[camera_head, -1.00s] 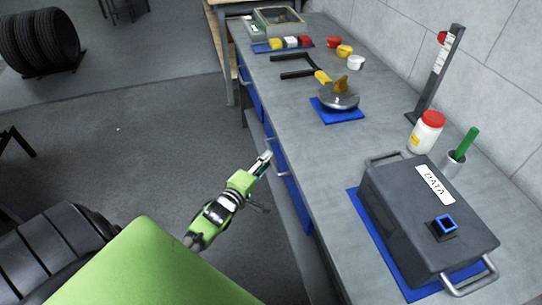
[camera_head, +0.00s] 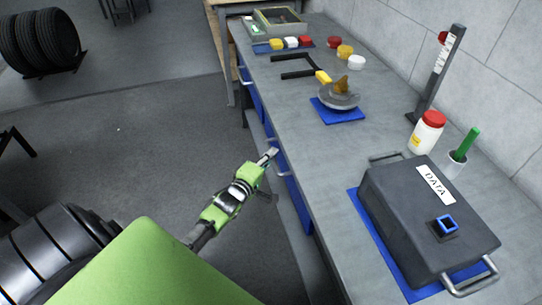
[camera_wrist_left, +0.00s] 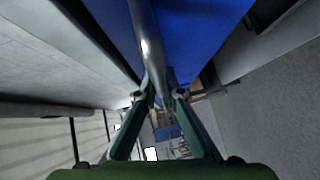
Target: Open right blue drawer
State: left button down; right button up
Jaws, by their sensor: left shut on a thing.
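The blue drawer front (camera_head: 287,182) shows under the workbench's left edge, partly hidden by my left gripper. In the head view my left gripper (camera_head: 270,155) is at the drawer front, close to the bench edge. In the left wrist view its fingers (camera_wrist_left: 158,95) are shut on the drawer's metal bar handle (camera_wrist_left: 148,38), which runs between the fingertips in front of the blue face (camera_wrist_left: 200,35). The drawer looks about flush with the bench; I cannot tell whether it is slightly out. My right gripper is not in view.
The grey workbench top (camera_head: 330,165) carries a dark DATA box (camera_head: 400,205) at the near end. A white jar with a red lid (camera_head: 428,132) and a green-handled tool (camera_head: 467,145) stand behind it. Another blue drawer (camera_head: 250,95) lies farther along. The floor left of the bench is open.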

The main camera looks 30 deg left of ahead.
pick_arm(q)
jog(key=s+a+p, duration=0.3)
jog(key=s+a, duration=1.5)
jog(key=s, duration=0.3)
jog(key=c, duration=2.1)
grip_release()
jog(key=shift+c, duration=0.2)
jog(key=s+d+r, duration=0.1)
jog(key=s, duration=1.1)
jog(key=shift+r, duration=0.35)
jog(key=shift+f, duration=0.1)
